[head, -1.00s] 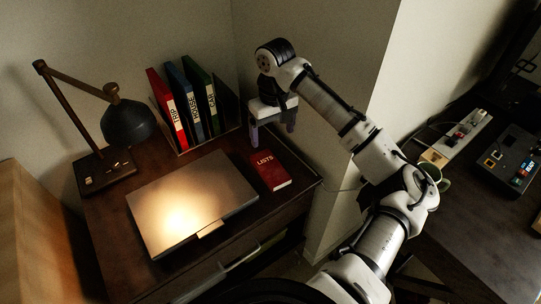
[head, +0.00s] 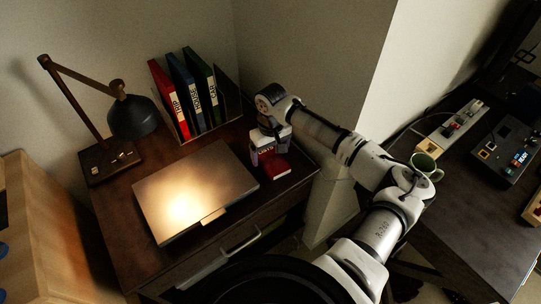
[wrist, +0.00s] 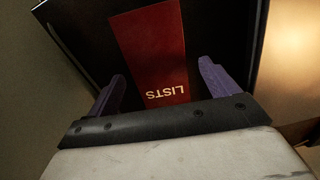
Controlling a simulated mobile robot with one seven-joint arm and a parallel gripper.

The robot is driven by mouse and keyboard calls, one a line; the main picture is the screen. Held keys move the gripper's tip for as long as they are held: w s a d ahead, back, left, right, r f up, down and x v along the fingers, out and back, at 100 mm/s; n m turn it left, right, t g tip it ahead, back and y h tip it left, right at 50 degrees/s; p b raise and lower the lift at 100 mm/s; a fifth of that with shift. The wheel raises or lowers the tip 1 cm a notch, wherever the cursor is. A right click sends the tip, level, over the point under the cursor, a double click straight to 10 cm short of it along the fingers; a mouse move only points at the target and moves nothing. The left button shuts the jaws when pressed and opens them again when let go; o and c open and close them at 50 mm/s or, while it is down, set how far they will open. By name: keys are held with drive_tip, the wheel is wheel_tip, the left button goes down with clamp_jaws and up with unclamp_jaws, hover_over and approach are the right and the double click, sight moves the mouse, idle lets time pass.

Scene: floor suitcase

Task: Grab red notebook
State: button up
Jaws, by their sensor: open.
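The red notebook (head: 277,171), marked "LISTS", lies flat on the dark wooden desk, right of the laptop, near the desk's right edge. In the head view my gripper covers its far part. My gripper (head: 268,156) is above the notebook, pointing down. In the wrist view the notebook (wrist: 152,50) shows between the two purple fingers of my gripper (wrist: 162,86), which are apart and hold nothing. I cannot tell how far the fingertips are above the cover.
A closed silver laptop (head: 195,192) lies left of the notebook. A holder with red, blue and green binders (head: 194,98) stands behind. A desk lamp (head: 131,115) is at the back left. A wall rises behind the desk. A mug (head: 425,165) stands on the right table.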

drive_tip(key=shift+f, duration=0.5)
drive_tip(key=c, duration=1.1)
drive_tip(key=shift+c, duration=0.2)
drive_tip(key=shift+r, duration=0.15)
